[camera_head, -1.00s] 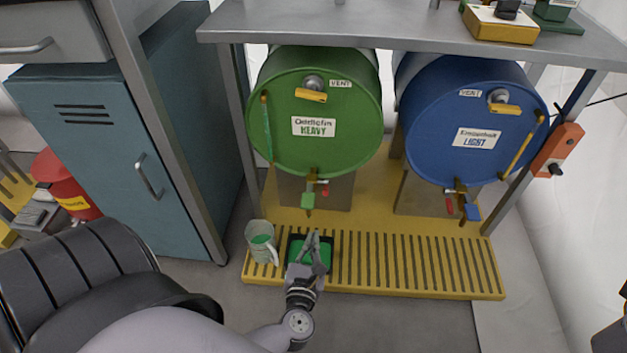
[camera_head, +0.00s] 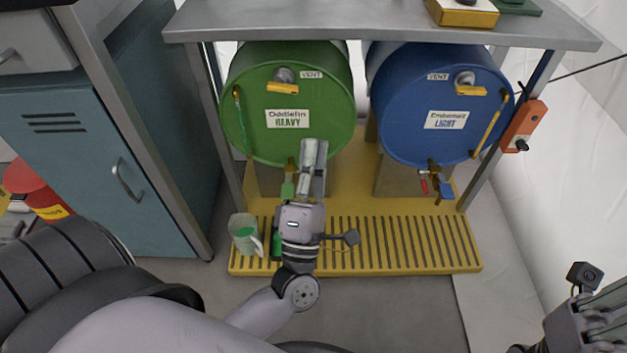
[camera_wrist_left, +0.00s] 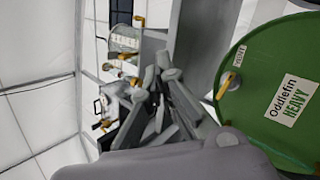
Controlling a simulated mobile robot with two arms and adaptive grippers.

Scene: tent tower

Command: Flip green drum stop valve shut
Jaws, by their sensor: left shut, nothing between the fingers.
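The green drum (camera_head: 290,100), labelled HEAVY, lies on its side under the grey bench. Its brass stop valve (camera_head: 291,166) shows at the bottom of its face with a green piece (camera_head: 288,190) hanging below. My left gripper (camera_head: 313,150) is shut and empty, in front of the drum's lower face and just right of the valve in the picture. It hides the valve's red part; contact cannot be told. The left wrist view shows its fingers (camera_wrist_left: 166,75) together and the drum's face (camera_wrist_left: 275,95) at right. My right gripper (camera_head: 590,320) is partly in view at the lower right corner.
A blue drum (camera_head: 437,90) with its own tap (camera_head: 435,178) stands to the right. A jug with green contents (camera_head: 244,238) stands on the yellow slatted platform (camera_head: 400,245), left of my left gripper. A teal cabinet (camera_head: 80,150) is at left, an orange box (camera_head: 522,127) at right.

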